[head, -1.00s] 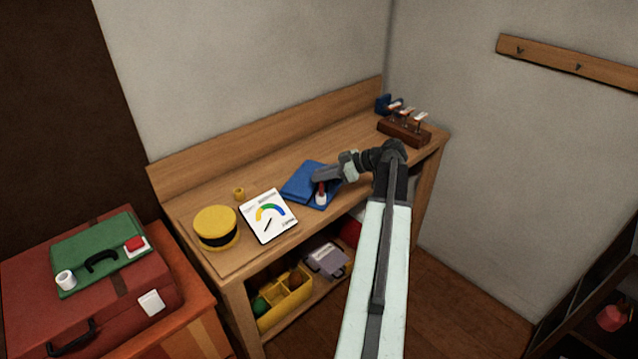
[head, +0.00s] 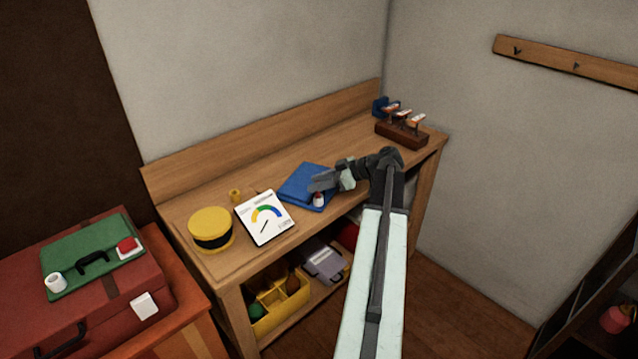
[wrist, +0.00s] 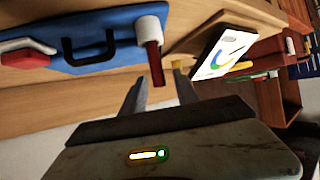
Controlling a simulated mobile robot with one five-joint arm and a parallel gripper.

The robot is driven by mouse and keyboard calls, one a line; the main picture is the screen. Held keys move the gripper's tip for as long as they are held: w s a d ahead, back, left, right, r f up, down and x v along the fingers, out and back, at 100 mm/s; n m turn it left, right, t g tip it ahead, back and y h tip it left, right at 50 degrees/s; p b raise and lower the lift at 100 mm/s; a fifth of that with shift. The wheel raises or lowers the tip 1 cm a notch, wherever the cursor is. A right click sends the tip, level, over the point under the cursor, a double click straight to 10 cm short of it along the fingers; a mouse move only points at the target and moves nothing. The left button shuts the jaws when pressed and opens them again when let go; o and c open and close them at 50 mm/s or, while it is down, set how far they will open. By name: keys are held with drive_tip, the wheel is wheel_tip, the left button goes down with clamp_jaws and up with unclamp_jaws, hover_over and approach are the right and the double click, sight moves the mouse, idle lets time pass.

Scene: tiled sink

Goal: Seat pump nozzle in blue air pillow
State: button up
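The blue air pillow (head: 303,181) lies on the wooden bench; the wrist view shows its blue face (wrist: 105,35) with a black handle. A white round valve (wrist: 150,28) stands at its edge, and it also shows in the head view (head: 318,201). A red nozzle (wrist: 154,65) sticks out of the valve's mouth; how deep it sits is hidden. My gripper (wrist: 157,90) is just over the nozzle, fingers apart, with the nozzle's free end between the fingertips and gaps visible on both sides. In the head view my gripper (head: 322,181) covers part of the nozzle.
A white gauge card (head: 282,226) and a yellow round tin (head: 211,230) are left of the pillow. A wooden rack (head: 402,133) stands at the bench's right end. A green pillow (head: 65,258) lies on a red suitcase (head: 100,300). A yellow crate (head: 266,318) is on the lower shelf.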

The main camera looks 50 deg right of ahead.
drive_tip(key=p+v, duration=0.5)
drive_tip(key=v, duration=0.7)
